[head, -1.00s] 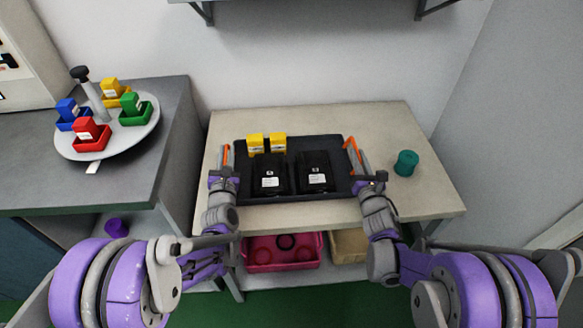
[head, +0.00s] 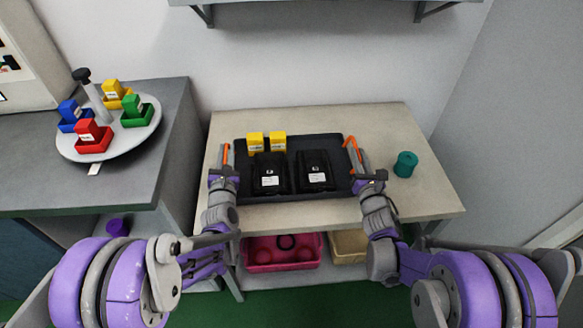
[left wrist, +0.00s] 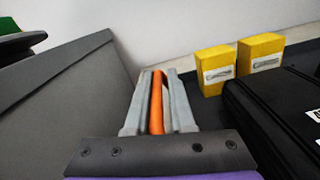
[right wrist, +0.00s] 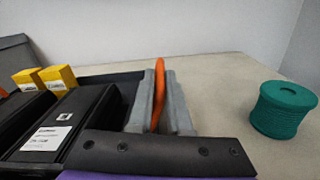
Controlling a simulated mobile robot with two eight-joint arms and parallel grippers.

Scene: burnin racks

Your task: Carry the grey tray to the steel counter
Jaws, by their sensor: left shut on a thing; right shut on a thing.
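The dark grey tray (head: 292,194) is at the wooden-topped table, with two black cases (head: 270,174) (head: 316,172) and two yellow boxes (head: 255,142) (head: 278,142) in it. I cannot tell whether it rests on the top or hangs just above it. My left gripper (head: 226,166) is shut on the tray's left orange handle (left wrist: 157,103). My right gripper (head: 357,164) is shut on its right orange handle (right wrist: 159,94). The grey counter (head: 177,125), apparently the steel one, stands to the left.
A round turntable (head: 75,148) with coloured bins and a post stands on the counter. A teal spool (head: 405,164) is on the table (head: 410,125), right of the tray. Pink (head: 283,260) and tan (head: 348,244) bins sit below. A wall shelf (head: 320,10) hangs above.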

